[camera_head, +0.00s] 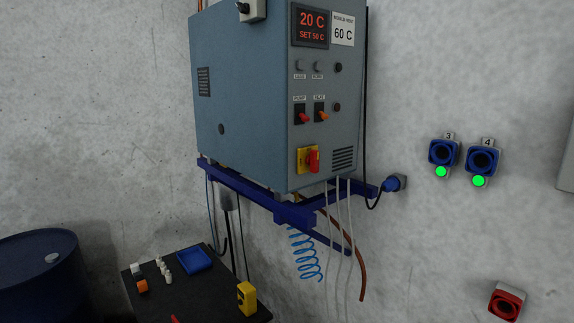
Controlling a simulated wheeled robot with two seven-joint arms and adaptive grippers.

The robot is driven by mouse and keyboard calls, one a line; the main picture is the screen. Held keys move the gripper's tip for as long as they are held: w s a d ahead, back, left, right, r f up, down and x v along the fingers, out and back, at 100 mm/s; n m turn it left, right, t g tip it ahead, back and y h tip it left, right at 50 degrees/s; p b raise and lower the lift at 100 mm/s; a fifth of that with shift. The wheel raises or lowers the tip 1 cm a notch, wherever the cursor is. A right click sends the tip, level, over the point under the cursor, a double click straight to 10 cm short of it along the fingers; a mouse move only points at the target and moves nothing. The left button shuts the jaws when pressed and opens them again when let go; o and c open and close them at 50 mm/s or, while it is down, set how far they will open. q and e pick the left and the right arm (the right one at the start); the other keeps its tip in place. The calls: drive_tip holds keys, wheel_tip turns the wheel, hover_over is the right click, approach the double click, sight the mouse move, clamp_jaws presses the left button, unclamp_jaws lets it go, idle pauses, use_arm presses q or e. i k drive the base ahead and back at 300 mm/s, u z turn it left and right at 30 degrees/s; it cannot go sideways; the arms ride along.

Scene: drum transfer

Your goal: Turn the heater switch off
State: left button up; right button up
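The heater switch (322,116) is a small orange lever on a black plate, labelled HEAT, on the front of a blue-grey control cabinet (250,100). Its lever appears to point out and down to the right; I cannot tell whether that is on or off. Left of it is a similar red-levered pump switch (303,117). The display (311,26) above reads 20 C and SET 50 C. Neither of my grippers shows in the head view.
A red rotary knob on a yellow plate (308,160) sits below the switches. The cabinet rests on a blue wall bracket (255,190). Below are a black table (200,295) with small items and a blue drum (40,275). Blue sockets (484,160) with green lights are at right.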

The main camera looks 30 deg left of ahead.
sight(312, 160)
drive_tip(key=u, duration=0.9)
